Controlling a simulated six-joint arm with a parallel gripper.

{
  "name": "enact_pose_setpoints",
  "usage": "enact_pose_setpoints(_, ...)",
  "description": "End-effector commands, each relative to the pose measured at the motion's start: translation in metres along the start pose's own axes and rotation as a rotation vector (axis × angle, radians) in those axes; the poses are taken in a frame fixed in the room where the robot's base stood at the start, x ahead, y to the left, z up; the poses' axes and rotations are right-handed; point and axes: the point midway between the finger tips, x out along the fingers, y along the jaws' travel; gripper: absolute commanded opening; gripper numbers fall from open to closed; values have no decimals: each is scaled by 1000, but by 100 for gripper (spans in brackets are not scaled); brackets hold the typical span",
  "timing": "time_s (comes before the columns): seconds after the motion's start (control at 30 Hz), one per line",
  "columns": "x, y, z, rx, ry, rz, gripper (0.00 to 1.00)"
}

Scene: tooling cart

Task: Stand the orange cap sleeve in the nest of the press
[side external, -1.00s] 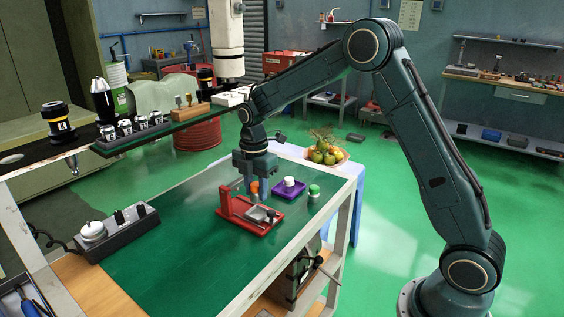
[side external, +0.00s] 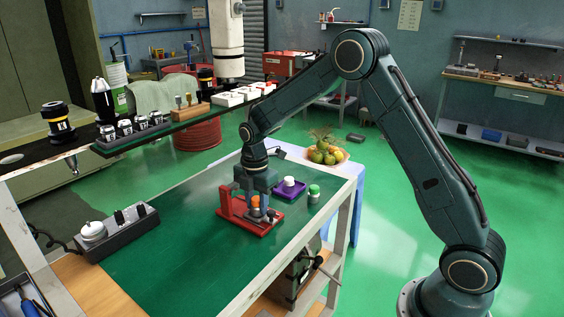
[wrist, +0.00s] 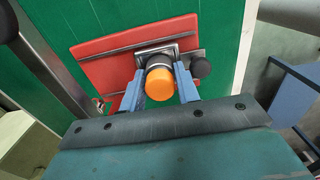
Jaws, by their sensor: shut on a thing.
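My gripper (side external: 257,206) is shut on the orange cap sleeve (side external: 255,201), low over the red press (side external: 227,205) on the green cart top. In the wrist view the two blue fingers (wrist: 160,80) hold the sleeve from both sides; its orange cap (wrist: 160,84) faces the camera. Its grey lower body meets the square metal nest area (wrist: 143,50) on the red base (wrist: 105,66). The sleeve looks about upright over the nest. Its bottom end is hidden, so I cannot tell whether it is fully seated. A dark round knob (wrist: 202,67) stands close beside one finger.
A purple tray (side external: 277,192) with a white round piece (side external: 289,181) and a green-capped jar (side external: 313,192) stand right of the press. A grey holder (side external: 122,234) stands at the left. A dark shelf with several tools runs behind. The front of the green top (side external: 195,270) is clear.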

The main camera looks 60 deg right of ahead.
Motion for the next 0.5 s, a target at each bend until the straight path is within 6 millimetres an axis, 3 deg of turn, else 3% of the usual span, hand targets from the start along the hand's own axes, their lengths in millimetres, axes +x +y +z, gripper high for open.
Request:
enact_pose_setpoints(0.13, 3, 0, 0, 0, 0, 0, 8)
enact_pose_setpoints(0.17, 3, 0, 0, 0, 0, 0, 34)
enact_pose_setpoints(0.2, 3, 0, 0, 0, 0, 0, 41)
enact_pose_setpoints(0.5, 2, 0, 0, 0, 0, 0, 41)
